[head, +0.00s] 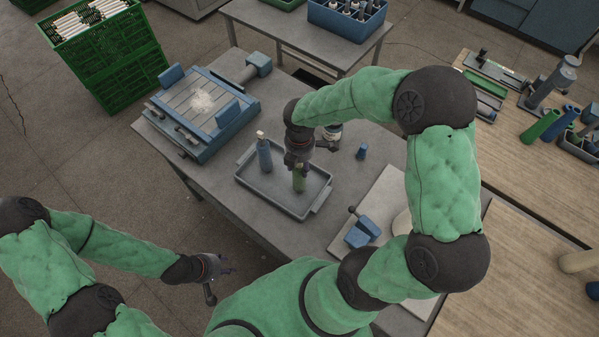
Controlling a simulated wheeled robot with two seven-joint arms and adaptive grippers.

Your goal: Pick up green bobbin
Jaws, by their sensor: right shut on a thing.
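The green bobbin (299,181) stands in the grey tray (262,196) on the grey table, near the tray's middle right. My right gripper (297,165) comes down on it from above and is shut on its top. The gripper hides the bobbin's upper end. Whether the bobbin's foot touches the tray floor I cannot tell. A blue bobbin (265,155) with a pale top stands upright in the same tray, to the left of the green one. My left gripper (222,272) hangs over the floor at lower left, away from the table; its finger opening is too small to judge.
A blue-framed machine (203,108) stands at the table's back left. A small blue piece (362,152) is right of the tray, and a blue clamp-like device (361,231) is nearer me. The wooden bench (533,185) at right holds another green bobbin (541,126) and blue ones.

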